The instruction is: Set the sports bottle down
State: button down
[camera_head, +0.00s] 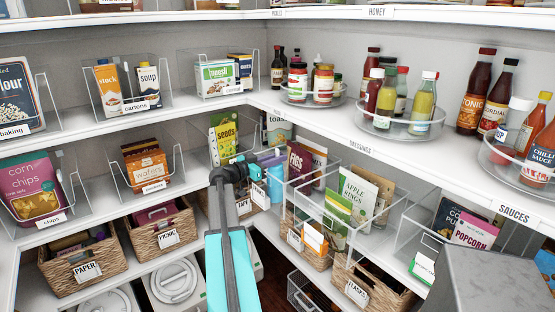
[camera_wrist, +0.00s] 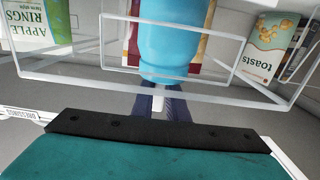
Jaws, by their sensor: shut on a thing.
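The sports bottle is light blue; in the head view it (camera_head: 275,187) is upright at the inner corner of the middle shelf, just left of the figs bag. My gripper (camera_head: 268,161) is at its top, shut on it. In the wrist view, which is upside down, the blue bottle (camera_wrist: 182,45) fills the upper middle, in front of a clear bin, with my dark fingers (camera_wrist: 166,103) at its near end. I cannot tell whether its base touches the shelf.
A clear bin (camera_head: 297,213) with the figs bag (camera_head: 298,163) and apple rings (camera_head: 357,192) stands right of the bottle. Seeds (camera_head: 223,138) and toasts (camera_head: 276,128) packs stand behind and left. Wicker baskets (camera_head: 162,232) sit below. The middle shelf's corner is crowded.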

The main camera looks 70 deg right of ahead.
jog(key=shift+f, duration=0.1)
jog(key=c, duration=1.7)
grip_release()
jog(key=shift+c, duration=0.2)
jog(key=shift+r, duration=0.2)
jog(key=b+v, duration=0.3)
jog(key=v, duration=0.9)
jog(key=shift+f, duration=0.15)
